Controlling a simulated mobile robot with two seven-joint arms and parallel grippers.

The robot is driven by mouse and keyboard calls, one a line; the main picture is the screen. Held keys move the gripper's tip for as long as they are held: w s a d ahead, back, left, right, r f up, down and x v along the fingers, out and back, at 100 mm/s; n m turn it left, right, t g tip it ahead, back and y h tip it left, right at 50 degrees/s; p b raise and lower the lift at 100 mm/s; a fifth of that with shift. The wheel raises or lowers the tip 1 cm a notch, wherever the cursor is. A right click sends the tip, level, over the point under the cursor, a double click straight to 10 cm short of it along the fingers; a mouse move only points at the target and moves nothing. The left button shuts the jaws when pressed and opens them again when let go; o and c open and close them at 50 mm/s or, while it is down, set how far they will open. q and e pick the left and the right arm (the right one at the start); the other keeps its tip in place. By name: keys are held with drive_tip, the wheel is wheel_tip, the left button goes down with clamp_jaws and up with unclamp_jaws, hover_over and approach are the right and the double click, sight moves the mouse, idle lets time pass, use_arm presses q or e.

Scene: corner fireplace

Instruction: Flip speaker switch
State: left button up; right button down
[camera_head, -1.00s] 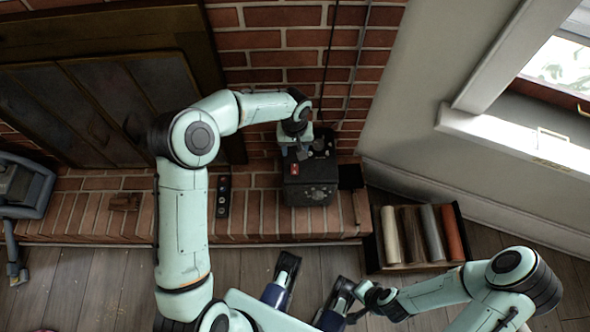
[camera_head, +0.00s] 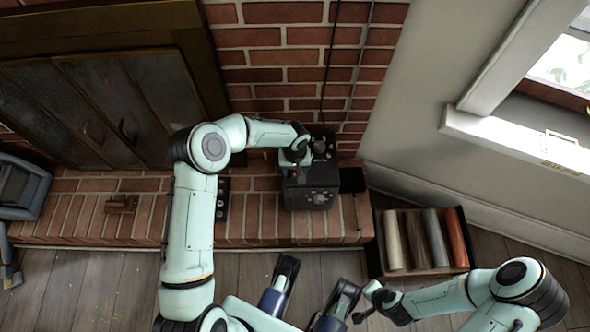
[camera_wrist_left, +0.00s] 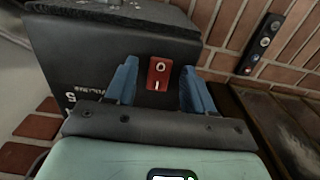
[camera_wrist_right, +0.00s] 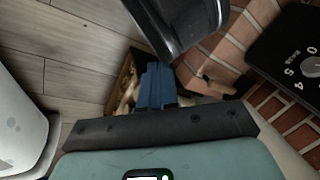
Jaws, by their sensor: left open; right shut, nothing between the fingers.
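The speaker is a black box (camera_head: 312,195) with a round knob, standing on the brick hearth. Its red rocker switch (camera_wrist_left: 160,73), marked 0 and I, is on the box's dark side in the left wrist view. My left gripper (camera_head: 292,158) is at the box's left side. Its open blue fingers (camera_wrist_left: 159,72) frame the switch, one on each side, with visible gaps. The gripper hides the switch in the head view. My right gripper (camera_head: 366,296) is shut and empty, low over the floor, away from the speaker. Its closed fingers also show in the right wrist view (camera_wrist_right: 157,85).
A black strip with buttons (camera_wrist_left: 264,42) lies left of the speaker. A box of rolls (camera_head: 425,240) stands on the floor to the right. The brick wall and hanging cables (camera_head: 328,80) are behind the speaker. The hearth's front (camera_head: 290,225) is clear.

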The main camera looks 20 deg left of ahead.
use_arm(q)
clamp_jaws()
drive_tip(key=shift+w+a+g, duration=0.1)
drive_tip(key=shift+w+g, duration=0.1)
drive_tip(key=shift+g, duration=0.2)
drive_tip(key=shift+w+a+f+g+h+b, duration=0.1)
drive_tip(key=shift+w+f+g+h+b, duration=0.1)
drive_tip(key=shift+g+h+b, duration=0.6)
drive_tip(key=shift+w+r+g+b, duration=0.1)
drive_tip(key=shift+r+g+b, duration=0.3)
drive_tip(key=shift+b, duration=0.85)
drive_tip(key=shift+f, duration=0.1)
use_arm(e)
drive_tip(key=f, duration=0.1)
drive_tip(key=d+f, duration=0.1)
drive_tip(key=f, duration=0.1)
drive_tip(key=d+f, duration=0.1)
drive_tip(key=f, duration=0.1)
drive_tip(key=shift+w+d+f, duration=0.2)
drive_tip(key=shift+w, duration=0.05)
use_arm(q)
unclamp_jaws()
